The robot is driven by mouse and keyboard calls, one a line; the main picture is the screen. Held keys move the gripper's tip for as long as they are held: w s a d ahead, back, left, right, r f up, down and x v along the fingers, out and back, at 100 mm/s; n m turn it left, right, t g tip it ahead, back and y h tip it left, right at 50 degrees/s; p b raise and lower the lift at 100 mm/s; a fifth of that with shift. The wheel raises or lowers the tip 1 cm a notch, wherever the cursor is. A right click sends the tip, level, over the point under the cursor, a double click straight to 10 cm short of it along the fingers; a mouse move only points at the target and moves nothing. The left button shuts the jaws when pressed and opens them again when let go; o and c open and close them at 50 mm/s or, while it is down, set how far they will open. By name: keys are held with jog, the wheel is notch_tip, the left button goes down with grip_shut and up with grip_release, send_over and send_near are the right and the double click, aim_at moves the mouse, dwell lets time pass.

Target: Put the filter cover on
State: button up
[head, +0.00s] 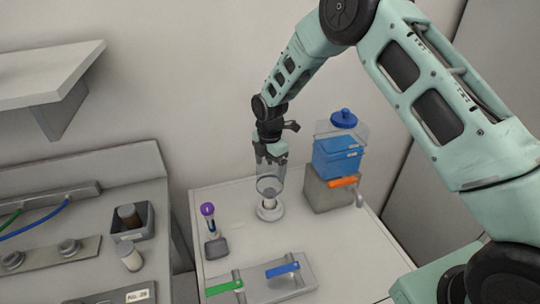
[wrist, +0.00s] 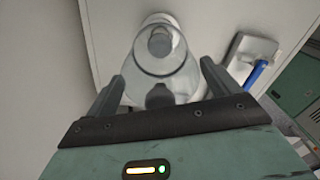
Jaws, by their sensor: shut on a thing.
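The filter cover is a clear, round, cup-like piece (head: 268,186); it also shows in the wrist view (wrist: 160,65) with a dark knob at its near end. My gripper (head: 270,160) points down and is shut on the cover, with its fingers on both sides of it in the wrist view (wrist: 160,90). Below the cover is a white round filter base (head: 269,212) with a pale upright core, standing on the bench top. The base shows through and beyond the cover in the wrist view. I cannot tell whether the cover touches the base.
A blue tank (head: 337,160) with a clear top and blue knob stands on a grey block at the right, with an orange-handled tap (head: 343,183). A purple-capped tube (head: 208,214) stands left. A plate with green and blue levers (head: 283,270) lies in front.

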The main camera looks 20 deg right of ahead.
jog(key=shift+f+b, duration=3.55)
jog(key=shift+f, duration=1.8)
jog(key=shift+f, duration=0.25)
jog(key=o, duration=0.9)
jog(key=shift+c, duration=0.2)
jog(key=shift+r+p, duration=1.9)
jog(key=shift+r, duration=1.65)
grip_shut()
